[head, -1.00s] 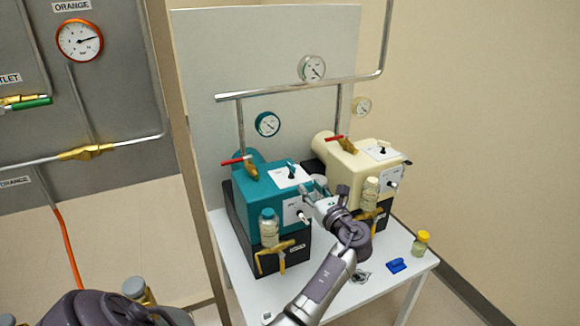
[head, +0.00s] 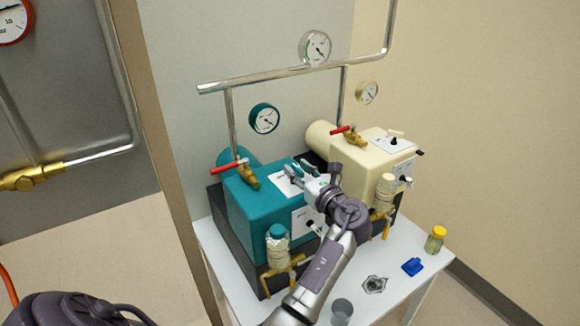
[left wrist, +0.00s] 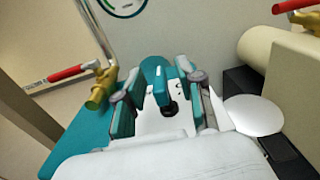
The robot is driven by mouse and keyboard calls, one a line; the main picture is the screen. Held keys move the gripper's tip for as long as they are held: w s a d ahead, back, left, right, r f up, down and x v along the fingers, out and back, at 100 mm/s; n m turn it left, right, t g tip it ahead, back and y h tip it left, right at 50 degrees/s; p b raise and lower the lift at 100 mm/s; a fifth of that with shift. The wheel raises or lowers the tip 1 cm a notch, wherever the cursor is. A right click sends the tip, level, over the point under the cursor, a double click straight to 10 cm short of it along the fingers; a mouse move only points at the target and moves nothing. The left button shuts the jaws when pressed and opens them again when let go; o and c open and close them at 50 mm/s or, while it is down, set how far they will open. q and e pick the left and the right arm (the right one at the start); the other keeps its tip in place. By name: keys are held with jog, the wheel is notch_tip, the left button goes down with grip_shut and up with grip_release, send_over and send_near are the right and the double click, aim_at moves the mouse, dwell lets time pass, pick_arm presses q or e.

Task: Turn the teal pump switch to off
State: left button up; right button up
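The teal pump (head: 262,208) stands on the white table in the head view. Its white top panel (head: 282,182) is partly covered by my left gripper (head: 301,168), which is over it. In the left wrist view, the teal switch lever (left wrist: 156,76) stands on a black base on this panel. It lies between the two fingers of my left gripper (left wrist: 161,74), with gaps visible at both sides. The gripper is open. The off marking is not readable. My right gripper is not in view.
A cream pump (head: 370,165) stands close on the right. Red-handled brass valves (head: 245,172) and a metal pipe (head: 290,76) are behind the switch. A jar (head: 277,245) hangs at the teal pump's front. A blue object (head: 412,267) and a yellow-capped jar (head: 435,239) are on the table.

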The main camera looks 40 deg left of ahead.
pick_arm(q)
jog(key=shift+r, duration=0.1)
grip_shut()
jog(key=shift+n+g, duration=0.3)
jog(key=shift+g, duration=0.2)
jog(key=n+g+y, duration=0.1)
jog(key=n+g, duration=0.1)
jog(key=g, duration=0.1)
jog(key=shift+w+g+b, duration=0.1)
jog(key=shift+g+b, duration=0.2)
jog(key=shift+b, duration=0.1)
jog(key=shift+n+g+b, duration=1.1)
jog(key=shift+n+g, duration=0.8)
jog(key=shift+g, duration=0.8)
